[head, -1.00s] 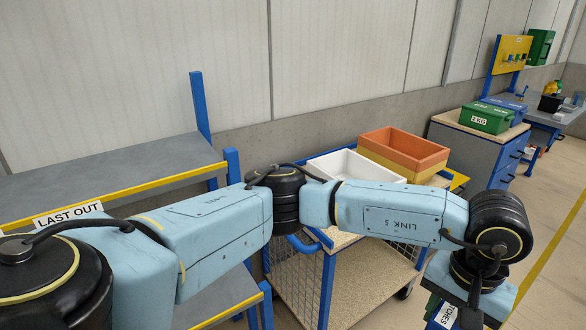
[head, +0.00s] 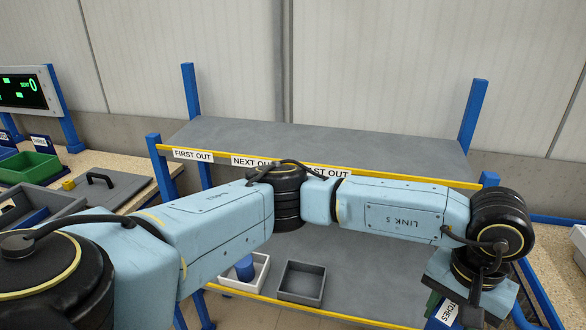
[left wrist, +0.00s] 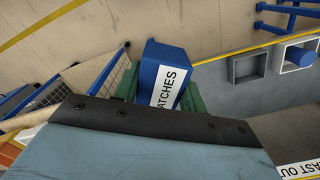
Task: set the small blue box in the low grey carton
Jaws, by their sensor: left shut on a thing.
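The small blue box (left wrist: 165,56), with a white label ending in "ATCHES", is held between the green fingers of my left gripper (left wrist: 159,93). In the head view my left gripper (head: 440,308) is at the lower right, mostly hidden behind its wrist, with part of the label showing. The low grey carton (head: 301,299) stands open and looks empty on the lower shelf of the rack, left of the gripper. It also shows in the left wrist view (left wrist: 233,69), to the right of the held box and apart from it. My right gripper is out of view.
A white carton (head: 234,286) holding a blue cup-like thing (head: 244,268) stands left of the grey one. The rack's upper shelf (head: 330,142) is bare, with a yellow front edge and blue posts. A bench with green and grey bins (head: 30,168) is at left.

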